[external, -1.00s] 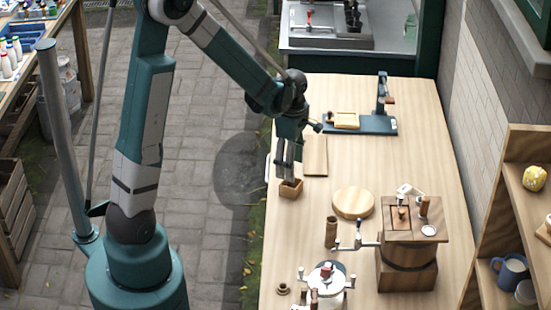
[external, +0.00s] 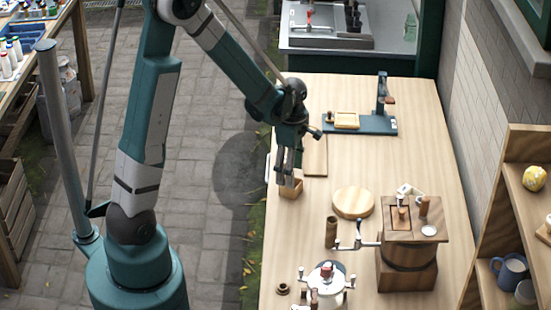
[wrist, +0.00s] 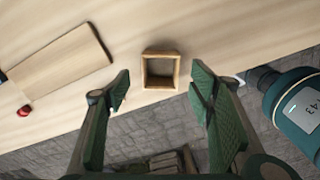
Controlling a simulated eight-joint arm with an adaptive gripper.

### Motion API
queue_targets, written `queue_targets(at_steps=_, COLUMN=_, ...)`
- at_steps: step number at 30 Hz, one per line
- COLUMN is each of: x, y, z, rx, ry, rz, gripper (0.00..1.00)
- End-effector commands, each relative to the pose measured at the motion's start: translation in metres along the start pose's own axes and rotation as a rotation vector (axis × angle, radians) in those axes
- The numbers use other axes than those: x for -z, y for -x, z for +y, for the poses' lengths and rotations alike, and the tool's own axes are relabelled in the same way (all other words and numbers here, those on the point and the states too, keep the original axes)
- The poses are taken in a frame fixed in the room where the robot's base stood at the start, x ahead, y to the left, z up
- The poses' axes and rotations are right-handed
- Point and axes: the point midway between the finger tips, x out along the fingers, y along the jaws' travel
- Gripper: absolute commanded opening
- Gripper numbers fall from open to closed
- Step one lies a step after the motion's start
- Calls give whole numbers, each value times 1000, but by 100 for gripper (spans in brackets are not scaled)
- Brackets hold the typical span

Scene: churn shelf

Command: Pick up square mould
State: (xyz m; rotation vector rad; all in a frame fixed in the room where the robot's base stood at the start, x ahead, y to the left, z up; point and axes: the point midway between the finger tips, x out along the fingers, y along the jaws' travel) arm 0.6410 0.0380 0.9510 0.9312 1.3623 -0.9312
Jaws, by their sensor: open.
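The square mould (external: 290,190) is a small open wooden box near the left edge of the wooden table in the external view. In the wrist view the square mould (wrist: 160,70) stands clear, its hollow facing the camera, just beyond the fingertips and between their lines. My gripper (external: 287,172) points down above it. In the wrist view my gripper (wrist: 160,85) is open and empty, one finger to each side. The external view does not show clearly whether a finger touches the mould.
A flat wooden board (external: 315,156) lies just behind the mould. A round wooden disc (external: 353,202), a wooden cylinder (external: 331,232) and a wooden churn box (external: 407,265) stand to the right and front. A teal stand (external: 372,124) is at the back. The table's left edge is close by.

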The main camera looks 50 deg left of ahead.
Motion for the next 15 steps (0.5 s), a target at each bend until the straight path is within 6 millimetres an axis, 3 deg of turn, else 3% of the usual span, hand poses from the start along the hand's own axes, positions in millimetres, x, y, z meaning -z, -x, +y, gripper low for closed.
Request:
queue_targets(at_steps=8, x=0, y=-1, z=0, rx=0, ry=0, rz=0, gripper=54)
queue_targets(at_steps=15, x=0, y=-14, z=0, rx=0, ry=0, rz=0, gripper=54)
